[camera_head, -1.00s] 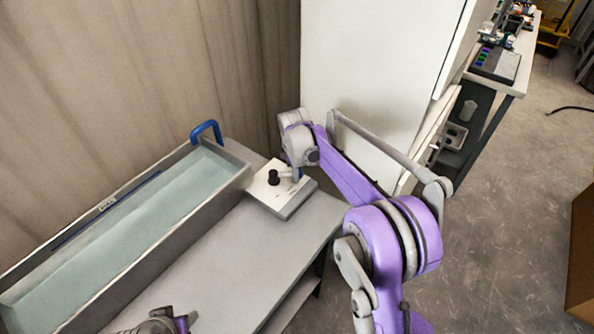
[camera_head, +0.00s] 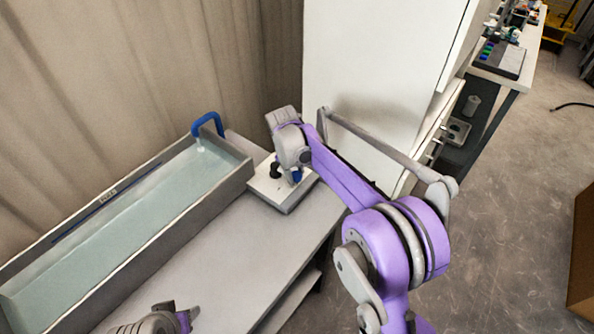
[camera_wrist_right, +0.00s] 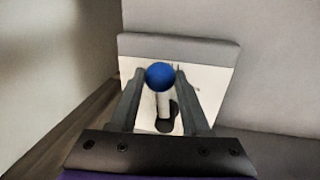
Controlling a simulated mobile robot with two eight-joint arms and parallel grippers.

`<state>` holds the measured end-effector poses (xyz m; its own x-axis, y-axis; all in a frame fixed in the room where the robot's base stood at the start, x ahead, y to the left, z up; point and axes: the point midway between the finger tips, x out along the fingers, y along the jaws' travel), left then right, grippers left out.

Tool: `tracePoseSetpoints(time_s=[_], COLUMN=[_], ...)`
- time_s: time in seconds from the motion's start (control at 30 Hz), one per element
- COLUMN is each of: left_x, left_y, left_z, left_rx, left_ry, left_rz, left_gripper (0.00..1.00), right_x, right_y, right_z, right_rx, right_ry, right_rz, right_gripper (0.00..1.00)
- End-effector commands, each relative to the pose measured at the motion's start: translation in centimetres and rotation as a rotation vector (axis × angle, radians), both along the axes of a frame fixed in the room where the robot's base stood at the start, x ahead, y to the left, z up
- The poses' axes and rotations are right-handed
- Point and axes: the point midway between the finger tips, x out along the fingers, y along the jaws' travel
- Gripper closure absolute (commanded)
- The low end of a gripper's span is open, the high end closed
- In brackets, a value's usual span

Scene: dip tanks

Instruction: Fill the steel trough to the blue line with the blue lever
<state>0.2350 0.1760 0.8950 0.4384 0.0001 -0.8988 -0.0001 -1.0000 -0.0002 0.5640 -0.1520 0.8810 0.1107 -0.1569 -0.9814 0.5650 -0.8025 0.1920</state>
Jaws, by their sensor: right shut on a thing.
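The steel trough (camera_head: 188,215) lies along the left, with pale blue-green water (camera_head: 125,225) in it. A dark blue line (camera_head: 105,206) with a small label runs along its back inner wall; the water surface looks a little below it. A blue spout (camera_head: 207,124) arches over the far end, with a pale stream under it. My right gripper (camera_wrist_right: 160,82) is shut on the blue lever (camera_wrist_right: 161,76), its ball between the fingers, over the white control box (camera_head: 270,192). My left gripper (camera_head: 188,319) is at the bottom edge, mostly cut off; its jaws are unclear.
A black knob (camera_head: 275,170) stands on the control box beside the lever. The grey bench (camera_head: 225,250) is clear in front of the trough. A white cabinet (camera_head: 370,70) stands behind my right arm, and a curtain (camera_head: 130,70) hangs behind the trough.

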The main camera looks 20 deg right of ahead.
Motion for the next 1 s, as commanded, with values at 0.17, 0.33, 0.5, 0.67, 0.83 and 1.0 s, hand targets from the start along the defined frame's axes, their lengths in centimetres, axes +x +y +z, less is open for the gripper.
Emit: tracePoseSetpoints(time_s=[0.17, 0.33, 0.5, 0.67, 0.83, 1.0], left_x=[-0.01, -0.01, -0.01, -0.01, -0.01, -0.01], left_y=[0.00, 0.00, 0.00, 0.00, 0.00, 0.00], left_z=[-0.05, -0.06, -0.05, -0.05, -0.06, -0.06], left_rx=[0.000, 0.000, 0.000, 0.000, 0.000, 0.000], left_ry=[0.000, 0.000, 0.000, 0.000, 0.000, 0.000], left_rz=[0.000, 0.000, 0.000, 0.000, 0.000, 0.000], left_gripper=[0.50, 0.50, 0.50, 0.50, 0.50, 0.50], right_x=[-0.21, -0.29, -0.30, -0.28, -0.29, -0.30], right_y=[0.29, 0.35, 0.35, 0.35, 0.34, 0.33], right_z=[0.05, 0.06, 0.06, 0.06, 0.05, 0.03], right_rx=[0.000, 0.000, 0.000, 0.000, 0.000, 0.000], right_ry=[0.000, -0.001, 0.000, -0.001, 0.000, 0.000], right_rz=[-0.045, -0.061, -0.061, -0.061, -0.060, -0.060], right_gripper=[1.00, 1.00, 1.00, 0.50, 0.24, 0.24])
